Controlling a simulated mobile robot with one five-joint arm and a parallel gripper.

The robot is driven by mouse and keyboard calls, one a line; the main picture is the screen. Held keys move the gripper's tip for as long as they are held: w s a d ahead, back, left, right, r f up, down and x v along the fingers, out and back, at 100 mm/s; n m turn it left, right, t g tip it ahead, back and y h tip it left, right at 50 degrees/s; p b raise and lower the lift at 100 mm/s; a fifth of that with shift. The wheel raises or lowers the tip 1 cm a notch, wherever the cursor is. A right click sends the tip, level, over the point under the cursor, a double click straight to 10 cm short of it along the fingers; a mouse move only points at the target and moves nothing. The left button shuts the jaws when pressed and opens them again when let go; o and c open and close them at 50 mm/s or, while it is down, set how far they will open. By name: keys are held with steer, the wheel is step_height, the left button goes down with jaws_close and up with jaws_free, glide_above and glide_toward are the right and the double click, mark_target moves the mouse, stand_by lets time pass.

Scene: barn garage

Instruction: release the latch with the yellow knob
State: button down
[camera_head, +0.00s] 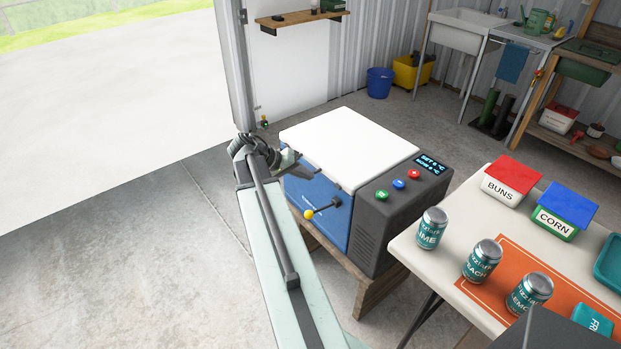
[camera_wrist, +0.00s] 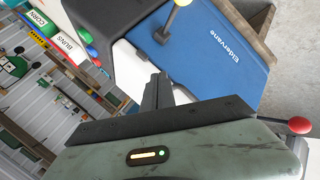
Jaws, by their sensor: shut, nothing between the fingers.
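The latch is a dark lever with a yellow knob (camera_head: 308,214) on the blue front of a cooler (camera_head: 300,186). The wrist view shows the closed fingers (camera_wrist: 158,88) below the knob, over the white lid.
A red knob on a dark rod (camera_wrist: 299,125) shows at right in the wrist view; its mount is hidden. The panel (camera_head: 405,197) has red, blue and green buttons. A table (camera_head: 430,262) with cans and boxes stands right of the cooler. Floor at left (camera_head: 150,260) is clear.

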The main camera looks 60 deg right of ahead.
steer(key=w+a+b, duration=0.1)
steer(key=w+a, duration=0.3)
steer(key=a, duration=0.4)
steer(key=shift+w+a, duration=0.3)
steer(key=shift+a, duration=0.05)
steer(key=shift+a+f, duration=0.1)
steer(key=w+a+f+n+t, duration=0.1)
steer(key=w+a, duration=0.2)
steer(key=a, duration=0.3)
steer(key=w+a+f+n+t+y, duration=0.1)
steer(key=w+a+n, duration=0.1)
steer(key=a, duration=0.4)
steer(key=w+a+f+n+t, duration=0.1)
steer(key=w+a, duration=0.2)
steer(key=a, duration=0.3)
steer(key=a+f+n+t+y, duration=0.1)
steer(key=a+f+n+y, duration=0.25)
steer(key=a, duration=0.75)
steer(key=a+f+n+t+y, duration=0.1)
steer(key=a+f+n+y, duration=0.2)
steer(key=a, duration=0.8)
step_height(320, 180, up, 16)
steer(key=n+p, duration=0.1)
steer(key=p, duration=1.3)
steer(key=shift+w+a+y+p, duration=0.3)
steer(key=shift+y, duration=0.15)
steer(key=shift+f, duration=0.15)
